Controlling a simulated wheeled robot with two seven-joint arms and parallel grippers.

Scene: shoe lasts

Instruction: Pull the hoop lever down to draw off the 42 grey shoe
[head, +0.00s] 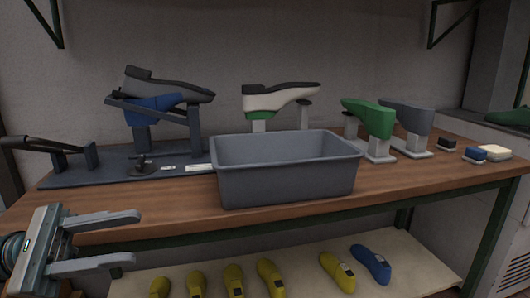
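A dark grey shoe (190,92) sits on a blue last (150,103) on a grey stand at the back left of the bench. A grey bar runs along the shoe and last. A lever with a dark handle (38,142) reaches left from a short post on the same grey base plate (105,172); I cannot make out a hoop clearly. No number is readable on the shoe. My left gripper (137,237) is open and empty at the lower left, in front of the bench edge, below and right of the lever handle and apart from it. My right gripper is out of view.
A grey bin (290,188) stands at the bench's front middle. Behind it a white shoe (280,98) is on a post. Green (370,118) and grey lasts (408,116) and small blocks stand right. Yellow and blue lasts lie on the lower shelf (410,270).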

